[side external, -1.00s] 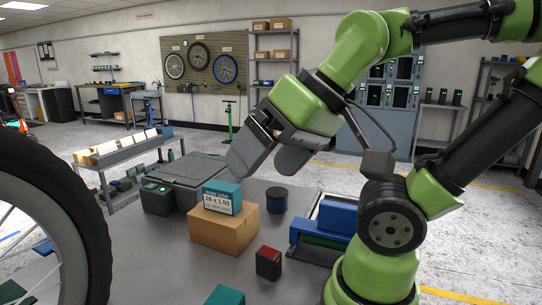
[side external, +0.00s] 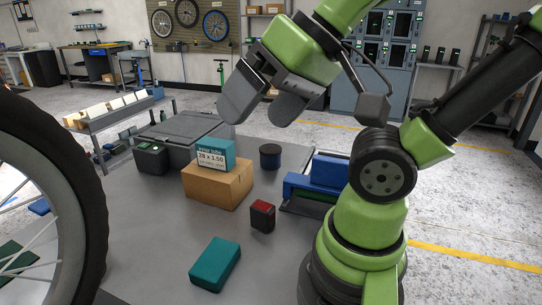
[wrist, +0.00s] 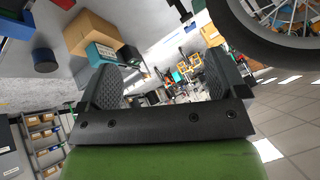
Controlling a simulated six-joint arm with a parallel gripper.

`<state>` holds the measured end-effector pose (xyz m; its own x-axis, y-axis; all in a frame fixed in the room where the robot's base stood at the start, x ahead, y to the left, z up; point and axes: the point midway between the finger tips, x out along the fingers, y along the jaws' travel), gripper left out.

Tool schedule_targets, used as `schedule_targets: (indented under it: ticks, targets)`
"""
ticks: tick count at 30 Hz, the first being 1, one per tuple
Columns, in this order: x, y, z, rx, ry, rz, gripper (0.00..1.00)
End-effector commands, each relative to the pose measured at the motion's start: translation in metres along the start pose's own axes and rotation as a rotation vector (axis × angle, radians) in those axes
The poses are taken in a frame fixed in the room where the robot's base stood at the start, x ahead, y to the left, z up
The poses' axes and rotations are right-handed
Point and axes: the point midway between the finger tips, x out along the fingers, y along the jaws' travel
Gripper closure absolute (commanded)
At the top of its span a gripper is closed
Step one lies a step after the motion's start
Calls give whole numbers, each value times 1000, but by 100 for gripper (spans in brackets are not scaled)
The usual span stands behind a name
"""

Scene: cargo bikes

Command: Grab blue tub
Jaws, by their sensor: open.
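A small dark blue round tub (side external: 270,156) stands upright on the grey table (side external: 150,235), just right of a cardboard box. In the wrist view the tub (wrist: 45,60) is at the upper left, outside the space between the fingers. My gripper (side external: 260,105) is open and empty, in the air above the table; in the side view it appears above the tub, clear of it. Its two dark fingers (wrist: 161,85) show apart in the wrist view, with nothing between them.
The cardboard box (side external: 232,184) carries a teal inner tube carton (side external: 216,153). A black-and-red box (side external: 262,216), a teal box (side external: 215,263) and a blue bin (side external: 330,170) stand nearby. A dark case (side external: 190,130) lies behind; a bike wheel (side external: 88,190) blocks the left.

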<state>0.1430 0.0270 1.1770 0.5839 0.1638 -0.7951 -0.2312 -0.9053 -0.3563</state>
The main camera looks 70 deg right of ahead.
Motion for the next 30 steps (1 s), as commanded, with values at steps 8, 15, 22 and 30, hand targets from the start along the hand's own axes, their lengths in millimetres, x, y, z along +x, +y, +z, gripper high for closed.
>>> schedule_targets:
  ticks: [8, 15, 22, 30]
  targets:
    - [0, 0, 0, 0, 0, 0, 9]
    - [0, 0, 0, 0, 0, 0, 0]
    - [0, 0, -2, 2, 1, 4, 0]
    - [25, 21, -66, 69, 16, 134, 0]
